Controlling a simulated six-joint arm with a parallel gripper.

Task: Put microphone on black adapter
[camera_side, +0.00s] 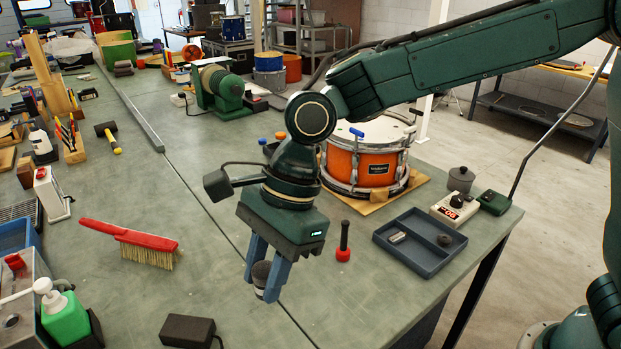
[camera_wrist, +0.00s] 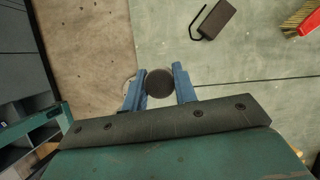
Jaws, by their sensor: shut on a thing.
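My gripper (camera_side: 265,283) is shut on a short dark cylinder, seemingly the microphone (camera_side: 261,274), with a paler lower part. In the wrist view its round dark top (camera_wrist: 159,83) shows between the two blue fingers (camera_wrist: 160,88). The front finger hides part of it in the side view. The black adapter (camera_side: 187,330), a flat dark box with a cable, lies on the bench at the bottom of the side view, left of my gripper. It also shows in the wrist view (camera_wrist: 217,19), apart from the held thing. Its top is bare.
A red brush (camera_side: 145,243) lies on the bench to the left. A black-handled tool with a red end (camera_side: 343,241) stands right of my gripper. Beyond are a dark tray (camera_side: 420,263) and an orange drum (camera_side: 364,168). The bench around the adapter is mostly clear.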

